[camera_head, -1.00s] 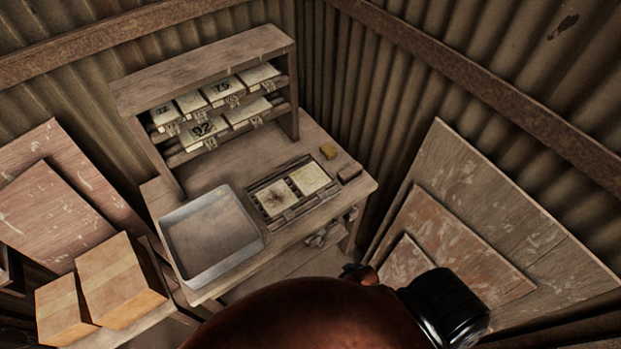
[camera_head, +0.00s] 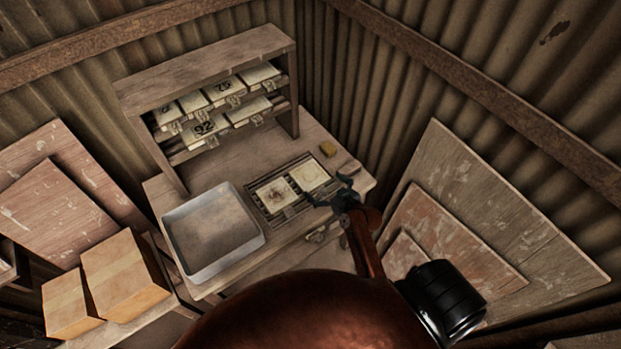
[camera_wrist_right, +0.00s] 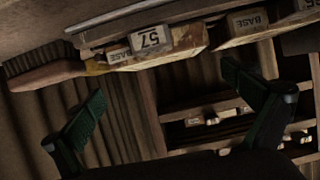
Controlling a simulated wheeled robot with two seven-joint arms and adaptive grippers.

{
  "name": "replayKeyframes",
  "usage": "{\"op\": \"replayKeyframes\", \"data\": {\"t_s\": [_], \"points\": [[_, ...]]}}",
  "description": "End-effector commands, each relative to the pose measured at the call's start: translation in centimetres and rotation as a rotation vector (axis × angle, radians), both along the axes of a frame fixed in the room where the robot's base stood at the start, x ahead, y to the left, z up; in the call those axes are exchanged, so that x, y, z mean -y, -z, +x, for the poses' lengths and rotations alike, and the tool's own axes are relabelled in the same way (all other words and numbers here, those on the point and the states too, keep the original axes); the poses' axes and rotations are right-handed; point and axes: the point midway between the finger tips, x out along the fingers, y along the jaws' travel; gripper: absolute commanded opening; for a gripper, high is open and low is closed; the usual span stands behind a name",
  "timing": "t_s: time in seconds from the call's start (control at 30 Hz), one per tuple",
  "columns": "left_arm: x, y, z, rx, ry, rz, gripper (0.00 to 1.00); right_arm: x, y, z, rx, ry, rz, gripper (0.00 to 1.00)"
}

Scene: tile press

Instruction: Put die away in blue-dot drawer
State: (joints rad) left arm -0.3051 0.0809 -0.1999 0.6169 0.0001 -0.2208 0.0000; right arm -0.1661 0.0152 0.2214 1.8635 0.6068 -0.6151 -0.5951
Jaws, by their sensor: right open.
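Two pale plates lie side by side in a dark slatted frame on the workbench, the left one (camera_head: 275,196) and the right one (camera_head: 310,176). I cannot tell from the head view which is the die. My right gripper (camera_head: 330,196) is open at the frame's front right, close to the right plate. No blue dot or blue-dot drawer can be made out. My left gripper is not seen.
A wooden rack (camera_head: 205,70) at the bench's back holds several numbered plates. A grey tray (camera_head: 212,232) stands left of the frame. Cardboard boxes (camera_head: 123,278) stand front left; boards (camera_head: 455,225) lean at right.

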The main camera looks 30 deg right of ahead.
Motion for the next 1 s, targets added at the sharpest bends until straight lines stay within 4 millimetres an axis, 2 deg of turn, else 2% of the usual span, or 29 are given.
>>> {"op": "replayKeyframes", "data": {"t_s": [0.5, 0.8, 1.0], "points": [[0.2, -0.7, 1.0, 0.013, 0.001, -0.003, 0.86, -0.8, 2.6, 5.8, -0.002, -0.001, 0.0, 1.0], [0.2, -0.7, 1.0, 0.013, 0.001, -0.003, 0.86, -0.8, 2.9, 6.2, -0.003, -0.001, 0.0, 1.0], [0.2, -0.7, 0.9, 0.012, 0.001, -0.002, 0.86, -0.8, 2.9, 6.2, -0.003, -0.001, -0.001, 0.87]]}}
